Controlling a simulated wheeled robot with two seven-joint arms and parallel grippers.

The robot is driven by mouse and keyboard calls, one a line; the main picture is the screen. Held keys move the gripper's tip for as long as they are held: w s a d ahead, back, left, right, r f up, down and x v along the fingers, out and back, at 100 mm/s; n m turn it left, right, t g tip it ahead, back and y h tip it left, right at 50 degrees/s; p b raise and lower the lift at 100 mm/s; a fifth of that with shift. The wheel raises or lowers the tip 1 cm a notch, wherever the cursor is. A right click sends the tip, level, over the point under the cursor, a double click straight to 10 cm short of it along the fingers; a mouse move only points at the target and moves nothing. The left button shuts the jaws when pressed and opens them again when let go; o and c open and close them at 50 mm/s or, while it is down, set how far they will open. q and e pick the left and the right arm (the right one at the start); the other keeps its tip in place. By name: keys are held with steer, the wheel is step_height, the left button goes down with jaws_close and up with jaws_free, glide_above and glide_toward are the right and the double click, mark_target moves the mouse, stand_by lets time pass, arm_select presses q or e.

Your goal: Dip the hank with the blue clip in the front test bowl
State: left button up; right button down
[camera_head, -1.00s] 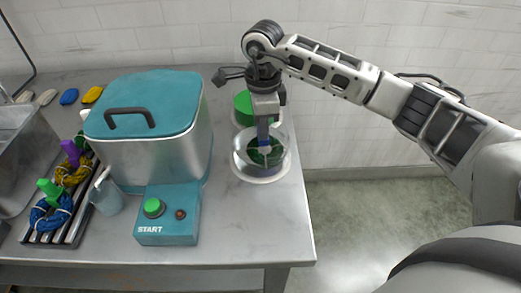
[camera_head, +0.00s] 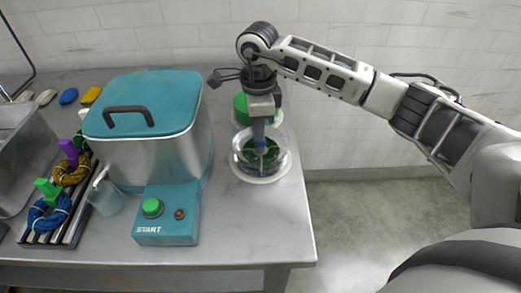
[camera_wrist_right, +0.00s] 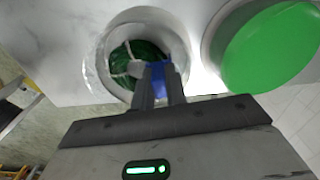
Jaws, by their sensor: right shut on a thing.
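My right gripper (camera_head: 259,137) points down over the clear front bowl (camera_head: 240,165), which stands on a white saucer near the table's right edge. It is shut on a blue clip (camera_wrist_right: 157,80). The dark green hank (camera_wrist_right: 137,58) hangs from the clip and sits inside the bowl in the right wrist view. In the head view the hank (camera_head: 261,153) shows through the bowl's glass. I cannot make out the liquid level. My left gripper is not in view.
A bright green round thing (camera_head: 241,105) stands just behind the front bowl. The steel pot with a teal lid (camera_head: 150,95) and a START box (camera_head: 167,217) are to the left. A rack at far left holds a blue hank (camera_head: 50,212) and a yellow hank (camera_head: 73,172).

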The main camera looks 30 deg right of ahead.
steer(key=shift+s+d+r, duration=0.15)
steer(key=shift+d+r, duration=0.1)
steer(key=shift+d, duration=0.15)
steer(key=shift+r+p, duration=2.7)
steer(key=shift+r, duration=1.45)
step_height(320, 180, up, 3)
steer(key=shift+p, duration=0.95)
